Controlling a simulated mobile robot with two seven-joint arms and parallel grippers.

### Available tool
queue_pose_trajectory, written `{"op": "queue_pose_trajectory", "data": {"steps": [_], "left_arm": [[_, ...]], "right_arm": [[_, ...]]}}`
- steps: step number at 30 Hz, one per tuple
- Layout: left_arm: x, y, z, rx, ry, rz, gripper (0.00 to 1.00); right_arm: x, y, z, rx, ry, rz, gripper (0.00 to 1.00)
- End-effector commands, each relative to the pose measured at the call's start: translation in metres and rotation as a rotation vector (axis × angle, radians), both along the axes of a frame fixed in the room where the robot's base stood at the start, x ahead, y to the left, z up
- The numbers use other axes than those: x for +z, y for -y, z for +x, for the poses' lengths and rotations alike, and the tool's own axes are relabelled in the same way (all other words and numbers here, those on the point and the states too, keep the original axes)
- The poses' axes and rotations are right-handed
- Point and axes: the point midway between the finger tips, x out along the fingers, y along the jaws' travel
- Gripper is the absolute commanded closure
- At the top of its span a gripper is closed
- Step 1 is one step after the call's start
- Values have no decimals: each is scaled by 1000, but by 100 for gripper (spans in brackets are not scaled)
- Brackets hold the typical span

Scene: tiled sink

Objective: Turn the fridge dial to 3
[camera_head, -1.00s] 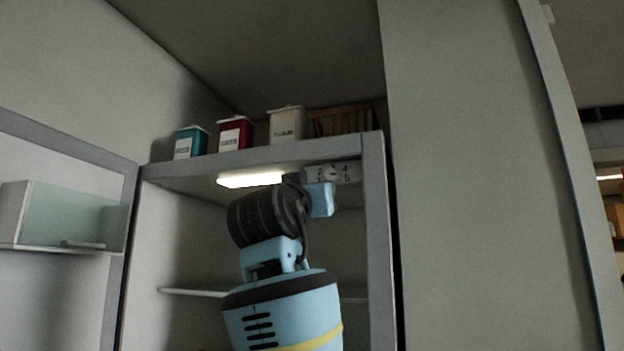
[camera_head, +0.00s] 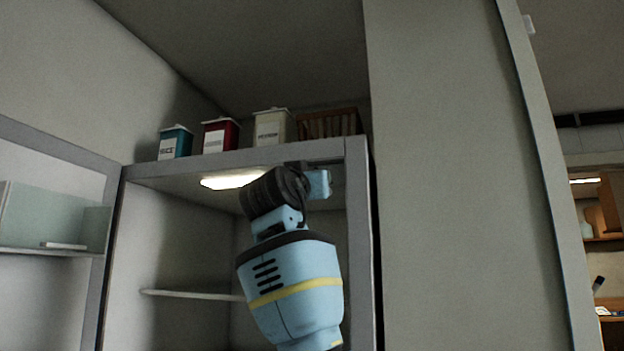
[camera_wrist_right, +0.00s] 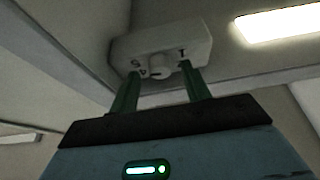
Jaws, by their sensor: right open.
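The fridge dial is a small white box (camera_wrist_right: 190,42) with a round knob (camera_wrist_right: 160,66) on its face, under the fridge's ceiling in the right wrist view. Dark marks lie around the knob; one at the right looks like a 1, the others are hard to read. My right gripper (camera_wrist_right: 160,82) is open, with its two green fingers just below the knob, one toward each side. I cannot tell whether they touch it. In the head view my right gripper (camera_head: 318,184) is at the fridge's top right and hides most of the dial. My left gripper is not in view.
The fridge (camera_head: 361,240) stands open, its door (camera_head: 60,145) at the left. A lit lamp (camera_head: 232,180) is beside the dial. A shelf (camera_head: 190,294) is lower inside. Blue (camera_head: 174,143), red (camera_head: 220,136) and cream (camera_head: 272,128) canisters and a basket (camera_head: 330,123) stand on top.

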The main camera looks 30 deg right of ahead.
Motion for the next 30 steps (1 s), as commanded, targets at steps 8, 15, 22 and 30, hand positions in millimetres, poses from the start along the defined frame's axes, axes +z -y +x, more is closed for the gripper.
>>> {"op": "queue_pose_trajectory", "data": {"steps": [8, 15, 22, 30], "left_arm": [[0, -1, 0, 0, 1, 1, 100], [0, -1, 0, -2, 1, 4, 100], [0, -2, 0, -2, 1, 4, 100], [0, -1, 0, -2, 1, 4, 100]], "right_arm": [[2, 5, 5, 1, -2, 1, 52], [2, 5, 5, 1, -2, 1, 63], [2, 5, 4, 1, -2, 1, 93], [2, 5, 4, 2, -15, -11, 97]]}}
